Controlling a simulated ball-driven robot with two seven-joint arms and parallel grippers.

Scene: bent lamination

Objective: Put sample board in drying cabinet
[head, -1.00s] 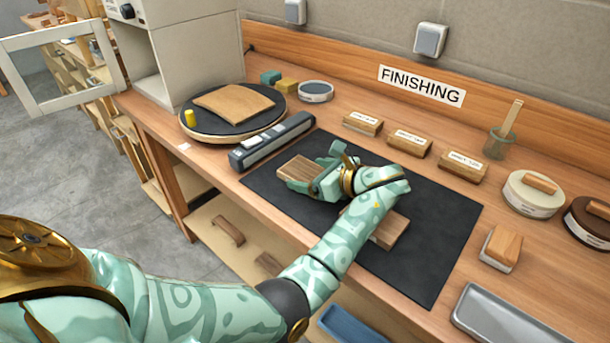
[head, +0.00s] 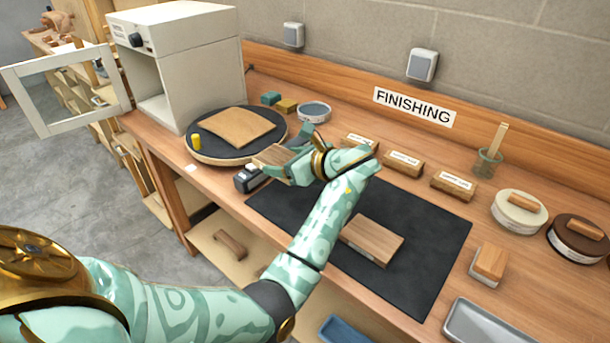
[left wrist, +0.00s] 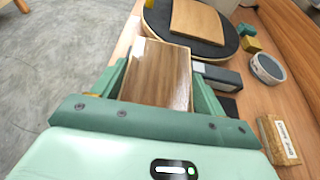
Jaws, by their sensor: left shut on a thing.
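My left gripper (head: 288,158) is shut on a small flat wooden board (head: 270,156), which shows glossy brown between its fingers in the left wrist view (left wrist: 160,75). It holds the board over the grey bar-shaped tool, near the round turntable. The drying cabinet (head: 205,70) is a pale box at the back left of the bench. Its framed door (head: 65,118) stands open to the left and its inside faces the front. My right gripper is not in view.
A black turntable (head: 275,118) carries a curved wooden panel (head: 232,127) and a yellow peg (head: 195,142) before the cabinet. The grey tool (head: 247,178) is partly hidden. A wooden block (head: 372,239) lies on the black mat (head: 430,245). Labelled blocks (head: 403,163) line the back.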

